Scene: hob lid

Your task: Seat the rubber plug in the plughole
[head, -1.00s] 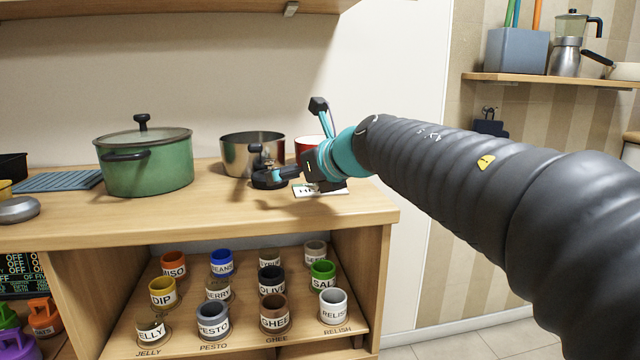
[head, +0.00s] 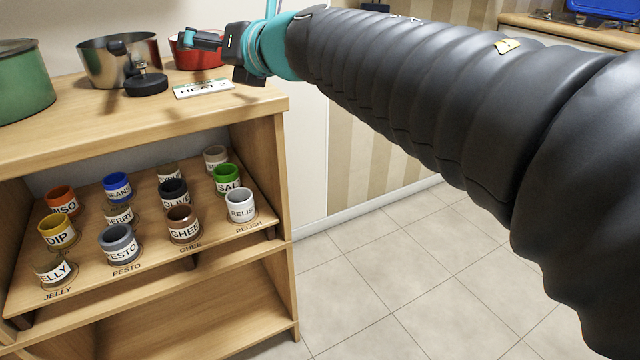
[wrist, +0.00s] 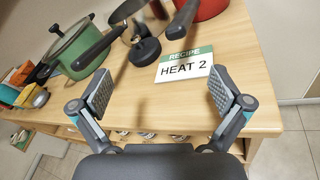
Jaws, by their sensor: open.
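A black round disc with an upright knob (head: 146,86) sits on the wooden counter; it may be the rubber plug, but I cannot be sure. It also shows in the wrist view (wrist: 146,52), ahead of and beyond my fingers. My gripper (head: 212,56) is open and empty above the counter, to the right of the disc and apart from it. In the wrist view its two fingers (wrist: 165,92) are spread wide with bare counter between them. I see no plughole in these frames.
A steel pan (head: 120,62), a red pot (head: 190,58) and a green pot (head: 22,85) stand around the disc. A "HEAT 2" recipe card (head: 203,89) lies to its right. Labelled jars (head: 182,224) fill the shelf below. Tiled floor (head: 400,270) is clear at right.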

